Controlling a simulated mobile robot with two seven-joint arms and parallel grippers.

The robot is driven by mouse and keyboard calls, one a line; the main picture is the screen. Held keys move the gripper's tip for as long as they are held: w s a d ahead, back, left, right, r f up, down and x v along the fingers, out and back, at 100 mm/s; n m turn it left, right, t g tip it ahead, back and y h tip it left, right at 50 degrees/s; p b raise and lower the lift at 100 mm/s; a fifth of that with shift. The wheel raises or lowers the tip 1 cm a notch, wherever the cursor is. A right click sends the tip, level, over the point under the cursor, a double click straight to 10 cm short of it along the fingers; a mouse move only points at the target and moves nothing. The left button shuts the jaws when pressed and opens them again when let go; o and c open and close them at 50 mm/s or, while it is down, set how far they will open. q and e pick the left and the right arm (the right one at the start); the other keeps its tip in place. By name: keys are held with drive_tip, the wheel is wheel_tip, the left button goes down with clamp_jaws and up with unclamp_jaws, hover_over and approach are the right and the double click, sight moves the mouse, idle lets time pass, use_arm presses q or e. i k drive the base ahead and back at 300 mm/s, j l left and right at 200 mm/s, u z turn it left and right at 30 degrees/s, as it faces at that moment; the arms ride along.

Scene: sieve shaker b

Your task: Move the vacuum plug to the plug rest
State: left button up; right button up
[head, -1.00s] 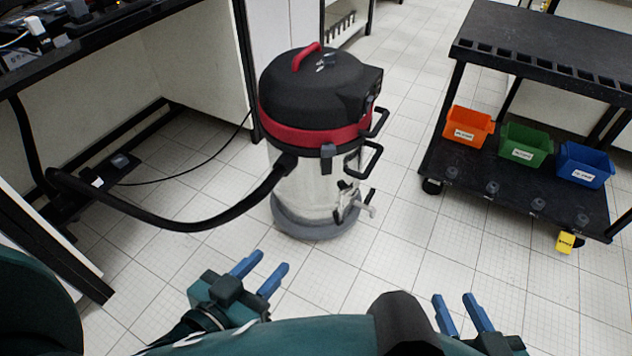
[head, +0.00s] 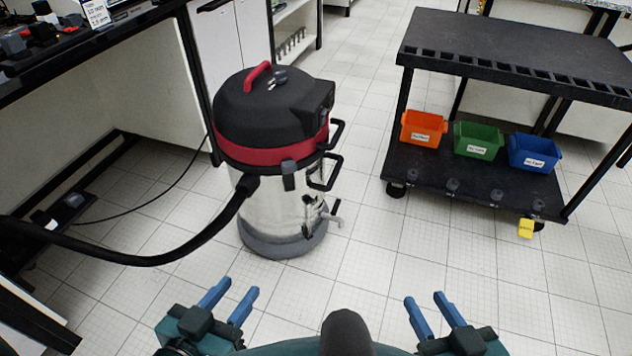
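A black cable (head: 158,189) runs from behind the vacuum (head: 272,170) to a small dark socket box (head: 74,201) low under the left bench. The plug itself is too small to make out at that end. A small grey-and-black item (head: 279,77) sits on the vacuum's dark lid, beside the red handle; I cannot tell whether it is the plug rest. My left gripper (head: 236,290) is open and empty, in front of the vacuum's base and apart from it. My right gripper (head: 425,299) is open and empty above the floor at the lower right.
The vacuum's thick black hose (head: 130,258) arcs left across the floor area. A bench (head: 110,38) with equipment stands at left. A black cart (head: 440,178) with orange, green and blue bins stands at right. The tiled floor between vacuum and cart is clear.

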sight(38, 216)
drive_tip(key=u, duration=1.95)
